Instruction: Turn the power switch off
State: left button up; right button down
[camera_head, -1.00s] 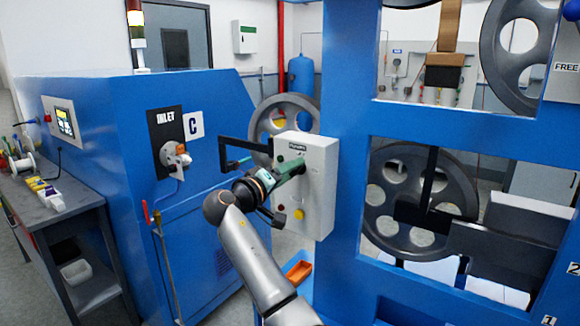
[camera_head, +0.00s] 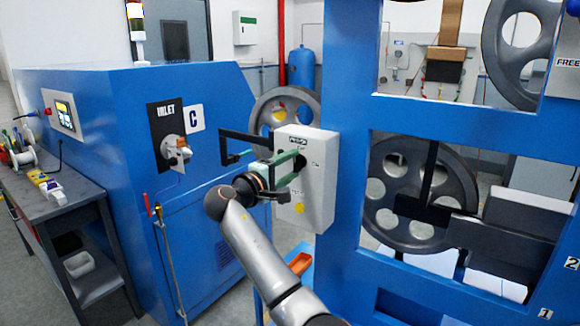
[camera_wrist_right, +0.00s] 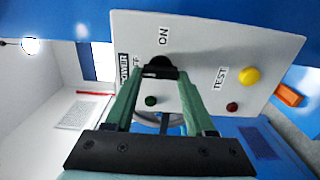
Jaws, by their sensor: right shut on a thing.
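The power switch (camera_wrist_right: 161,66) is a black knob on a pale control box (camera_wrist_right: 205,50), beside the labels POWER, OFF and ON in the right wrist view. My right gripper (camera_wrist_right: 158,73) has its green fingers closed on this knob. The fingers cover part of it, and I cannot tell which label it points to. In the head view the box (camera_head: 322,190) is fixed to the blue frame, and my right gripper (camera_head: 302,160) reaches its upper face from the left. My left gripper is not in view.
A yellow button (camera_wrist_right: 249,76), a red button (camera_wrist_right: 232,106) and a green button (camera_wrist_right: 151,101) sit on the same panel. A black bracket (camera_head: 225,148) is close to the left of my right gripper. A blue machine (camera_head: 110,120) stands further left.

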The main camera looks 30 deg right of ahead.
dwell(0.4)
jog(key=shift+c, duration=1.2)
grip_release()
jog(key=shift+a, duration=0.1)
jog(key=b+v, duration=0.3)
jog(key=v, duration=0.9)
jog(key=shift+s+a, duration=0.1)
jog(key=shift+a, duration=0.05)
jog(key=shift+f, duration=0.1)
